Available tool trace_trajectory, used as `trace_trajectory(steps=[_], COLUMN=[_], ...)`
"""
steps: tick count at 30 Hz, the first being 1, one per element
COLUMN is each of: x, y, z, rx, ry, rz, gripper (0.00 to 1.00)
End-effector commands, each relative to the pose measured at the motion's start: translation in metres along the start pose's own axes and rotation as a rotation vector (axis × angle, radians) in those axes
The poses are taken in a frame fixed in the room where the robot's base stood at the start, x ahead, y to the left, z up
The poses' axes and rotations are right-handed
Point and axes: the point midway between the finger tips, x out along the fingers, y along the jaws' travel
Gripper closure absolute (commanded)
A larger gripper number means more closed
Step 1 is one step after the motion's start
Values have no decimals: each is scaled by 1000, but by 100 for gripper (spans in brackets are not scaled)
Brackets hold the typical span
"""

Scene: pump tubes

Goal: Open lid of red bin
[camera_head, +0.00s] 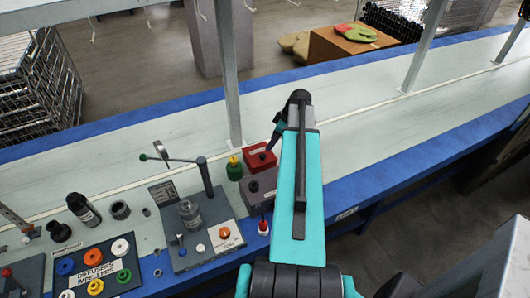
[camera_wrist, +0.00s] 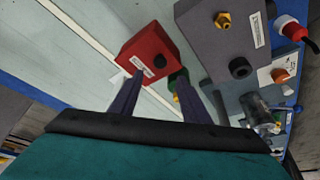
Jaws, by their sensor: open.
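The red bin (camera_head: 254,163) stands on the pale bench behind a grey bin. In the wrist view the red bin (camera_wrist: 150,45) shows a flat red top, a black round knob (camera_wrist: 159,61) and a white label. Its top looks closed. My gripper (camera_wrist: 158,80) is open and empty, with its two dark fingers apart and pointing toward the bin's knob side. In the head view my gripper (camera_head: 270,145) is at the red bin's right side, partly hidden by my arm. I cannot tell whether a finger touches the bin.
A green bottle (camera_head: 234,168) is just left. A lever fixture (camera_head: 195,215) stands further left. A metal post (camera_head: 229,80) rises behind. The bench to the right is clear.

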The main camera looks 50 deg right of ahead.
Motion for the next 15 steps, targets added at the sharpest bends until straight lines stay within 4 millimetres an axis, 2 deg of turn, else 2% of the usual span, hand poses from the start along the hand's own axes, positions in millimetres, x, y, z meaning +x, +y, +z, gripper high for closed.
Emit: trace_trajectory(steps=[15], x=[50], y=[1], z=[0], rx=[2], ry=[0], rz=[-1], gripper=[57])
